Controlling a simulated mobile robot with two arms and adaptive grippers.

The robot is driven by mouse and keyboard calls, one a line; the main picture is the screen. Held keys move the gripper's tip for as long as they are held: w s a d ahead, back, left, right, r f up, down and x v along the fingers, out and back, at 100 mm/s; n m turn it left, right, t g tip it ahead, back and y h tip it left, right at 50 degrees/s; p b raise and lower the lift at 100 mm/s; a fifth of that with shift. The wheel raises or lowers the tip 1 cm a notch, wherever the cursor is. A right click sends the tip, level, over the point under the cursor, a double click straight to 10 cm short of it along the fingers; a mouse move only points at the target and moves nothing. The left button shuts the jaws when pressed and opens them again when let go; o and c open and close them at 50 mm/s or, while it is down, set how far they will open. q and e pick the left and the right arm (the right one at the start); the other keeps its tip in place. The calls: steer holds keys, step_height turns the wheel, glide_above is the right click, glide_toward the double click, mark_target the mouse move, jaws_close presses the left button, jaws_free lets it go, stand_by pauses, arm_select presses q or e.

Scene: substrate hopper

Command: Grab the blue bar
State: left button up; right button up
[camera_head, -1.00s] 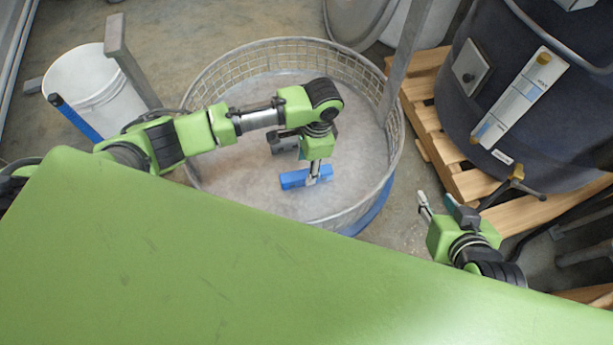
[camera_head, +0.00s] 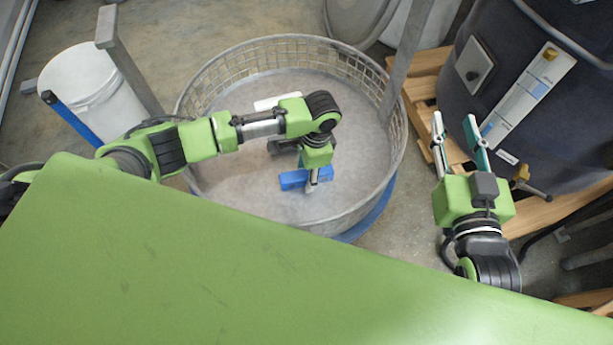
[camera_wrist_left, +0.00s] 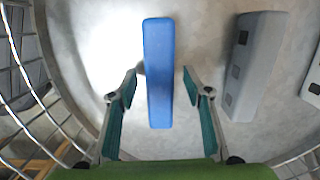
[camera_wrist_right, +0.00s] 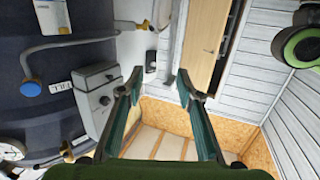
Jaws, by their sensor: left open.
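The blue bar (camera_head: 293,180) lies on the floor of a round mesh-walled basket (camera_head: 222,207). My left gripper (camera_head: 312,186) points down into the basket at the bar's right part in the head view. In the left wrist view the blue bar (camera_wrist_left: 158,75) stands lengthwise between the two spread fingers, with a gap on each side. The left gripper is open and holds nothing. My right gripper (camera_head: 455,122) is open and empty, outside the basket on the right.
A grey bar (camera_wrist_left: 251,66) lies beside the blue one. A white block (camera_head: 278,102) lies farther back in the basket. The basket wall surrounds my left gripper. A white bucket (camera_head: 90,85) stands left. A dark hopper (camera_head: 475,120) on a wooden pallet stands right.

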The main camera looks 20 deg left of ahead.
arm_select(q)
steer(key=shift+c, duration=0.3)
jaws_close()
